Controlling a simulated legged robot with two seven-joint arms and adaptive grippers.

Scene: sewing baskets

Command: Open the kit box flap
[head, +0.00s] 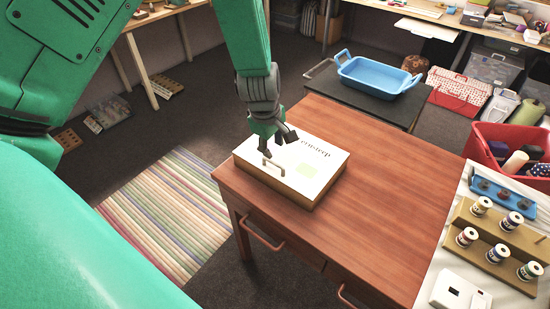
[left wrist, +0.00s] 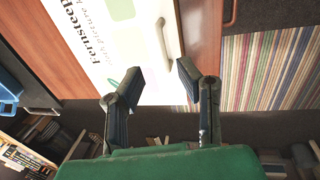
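The kit box (head: 310,180) lies closed on the left part of the wooden desk (head: 385,210). Its flat white lid has dark lettering, a pale green patch and a grey handle (head: 271,169) near its left edge. The lid also shows in the left wrist view (left wrist: 125,45), with the handle (left wrist: 163,40) at its right. My left gripper (head: 279,142) hangs over the box's back left part, close to the handle. Its fingers stand apart with nothing between them, as the left wrist view (left wrist: 153,84) also shows. Whether a fingertip touches the lid is unclear. My right gripper is out of view.
A blue tray (head: 345,76) stands on a dark table behind the desk. At right, several thread spools sit on a wooden rack (head: 480,218), near a red basket (head: 475,147). The desk right of the box is clear. A striped rug (head: 165,215) lies at left.

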